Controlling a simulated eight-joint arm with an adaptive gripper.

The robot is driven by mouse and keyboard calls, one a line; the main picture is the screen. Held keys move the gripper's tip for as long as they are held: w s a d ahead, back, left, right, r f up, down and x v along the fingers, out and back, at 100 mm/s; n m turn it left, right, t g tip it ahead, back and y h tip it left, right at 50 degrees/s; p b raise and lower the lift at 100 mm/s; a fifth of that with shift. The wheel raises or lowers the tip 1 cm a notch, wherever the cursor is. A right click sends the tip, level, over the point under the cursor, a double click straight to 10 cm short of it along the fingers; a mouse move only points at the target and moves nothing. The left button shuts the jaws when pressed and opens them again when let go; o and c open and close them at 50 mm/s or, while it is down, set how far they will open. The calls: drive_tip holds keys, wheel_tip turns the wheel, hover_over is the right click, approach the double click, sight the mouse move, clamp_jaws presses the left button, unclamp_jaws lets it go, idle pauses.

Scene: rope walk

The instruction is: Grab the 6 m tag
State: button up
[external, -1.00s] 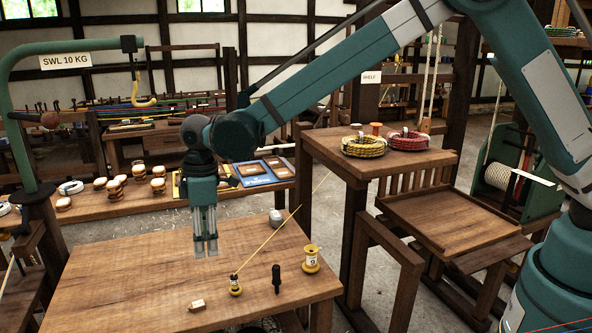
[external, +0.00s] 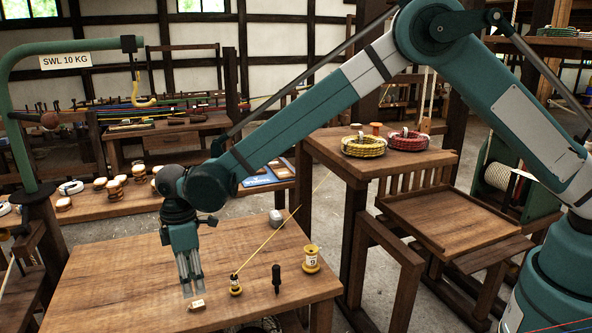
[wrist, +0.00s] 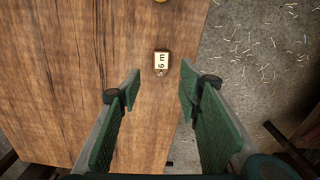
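The 6 m tag (external: 197,305) is a small pale wooden block lying on the wooden table (external: 120,290) near its front edge. In the wrist view the tag (wrist: 161,63) shows the dark letters "6 m" and lies ahead of the fingers, between their lines. My gripper (external: 193,291) points down just above and beside the tag in the external view. In the wrist view my gripper (wrist: 160,88) has its two green-padded fingers apart with nothing between them.
A grey rounded object (external: 275,218) sits at the table's back edge. The table's left side is clear.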

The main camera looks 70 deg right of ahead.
sight(195, 305)
drive_tip(key=shift+f, duration=1.3)
drive_tip(key=shift+a+f, duration=0.2)
drive_tip(key=shift+f, duration=2.4)
drive_tip(key=c, duration=0.7)
